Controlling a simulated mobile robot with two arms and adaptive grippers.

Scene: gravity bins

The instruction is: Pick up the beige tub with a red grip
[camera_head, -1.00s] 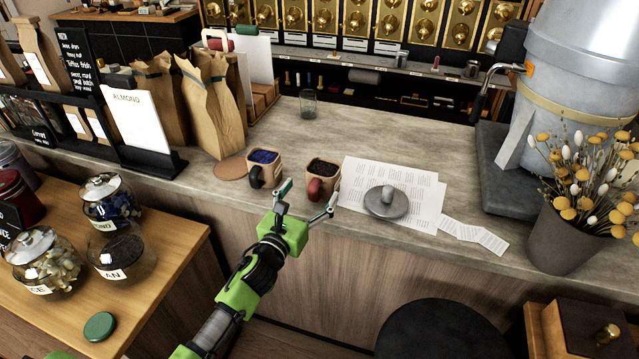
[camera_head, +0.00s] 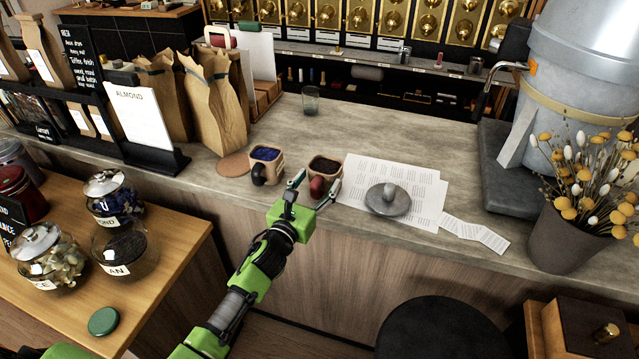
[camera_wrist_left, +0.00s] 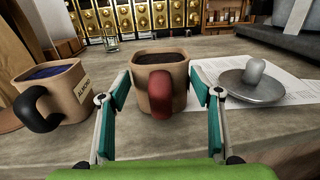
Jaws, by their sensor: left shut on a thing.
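The beige tub with a red grip (camera_head: 329,165) stands upright on the counter, with dark contents. It fills the middle of the left wrist view (camera_wrist_left: 177,70), its red grip facing me. My left gripper (camera_head: 317,186) is at the tub's near side, with one finger on either side of the red grip. In the left wrist view my left gripper (camera_wrist_left: 160,88) is shut on the tub, its fingertips against the tub's sides. The tub looks to be resting on the counter. My right gripper is not in view.
A beige tub with a black grip (camera_head: 267,163) and blue contents stands close by on the left. Printed sheets (camera_head: 430,195) and a grey disc with a knob (camera_head: 388,201) lie to the right. A glass (camera_head: 310,99) stands behind. The counter behind the tub is mostly clear.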

